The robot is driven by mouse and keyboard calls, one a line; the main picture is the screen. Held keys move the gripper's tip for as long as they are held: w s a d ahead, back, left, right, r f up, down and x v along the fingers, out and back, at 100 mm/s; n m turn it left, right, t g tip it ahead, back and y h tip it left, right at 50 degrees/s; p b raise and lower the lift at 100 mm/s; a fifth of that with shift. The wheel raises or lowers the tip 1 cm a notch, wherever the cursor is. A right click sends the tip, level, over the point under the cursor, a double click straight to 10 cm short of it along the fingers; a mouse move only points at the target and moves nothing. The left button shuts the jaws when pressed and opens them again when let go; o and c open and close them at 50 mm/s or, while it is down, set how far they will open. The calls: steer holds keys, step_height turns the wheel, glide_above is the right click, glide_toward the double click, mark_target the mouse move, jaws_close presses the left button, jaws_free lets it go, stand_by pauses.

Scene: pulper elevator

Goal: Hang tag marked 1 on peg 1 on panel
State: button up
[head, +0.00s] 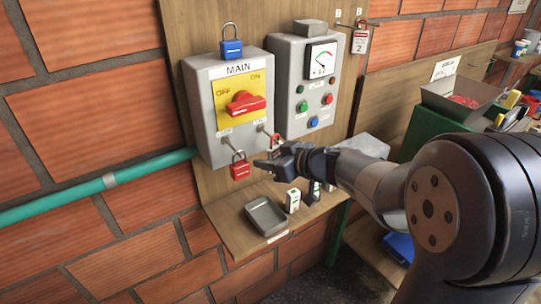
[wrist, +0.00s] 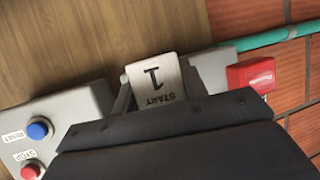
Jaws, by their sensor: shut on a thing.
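The white tag marked 1 (wrist: 157,80), with START printed on it, is between the fingers of my gripper (wrist: 158,92) in the wrist view, where its print appears upside down. In the head view my gripper (head: 268,164) is in front of the lower right of the MAIN box, just right of a red padlock. I cannot make out the tag there. Small pegs (head: 345,24) stick out at the top right of the wooden panel (head: 190,22), above and well to the right of my gripper. A tag marked 2 (head: 360,42) hangs there.
The MAIN box (head: 200,90) has a red rotary switch (head: 246,103) and a blue padlock (head: 231,48) on top. A red padlock (head: 240,170) hangs below. The meter box (head: 285,70) stands between my gripper and the pegs. A grey tray (head: 265,215) sits on the shelf.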

steer(key=shift+f, duration=0.1)
steer(key=shift+f, duration=0.25)
steer(key=o, duration=1)
steer(key=shift+c, duration=0.2)
steer(key=shift+b, duration=0.95)
steer(key=v, duration=1.1)
steer(key=shift+p, duration=0.3)
steer(key=shift+w, duration=0.15)
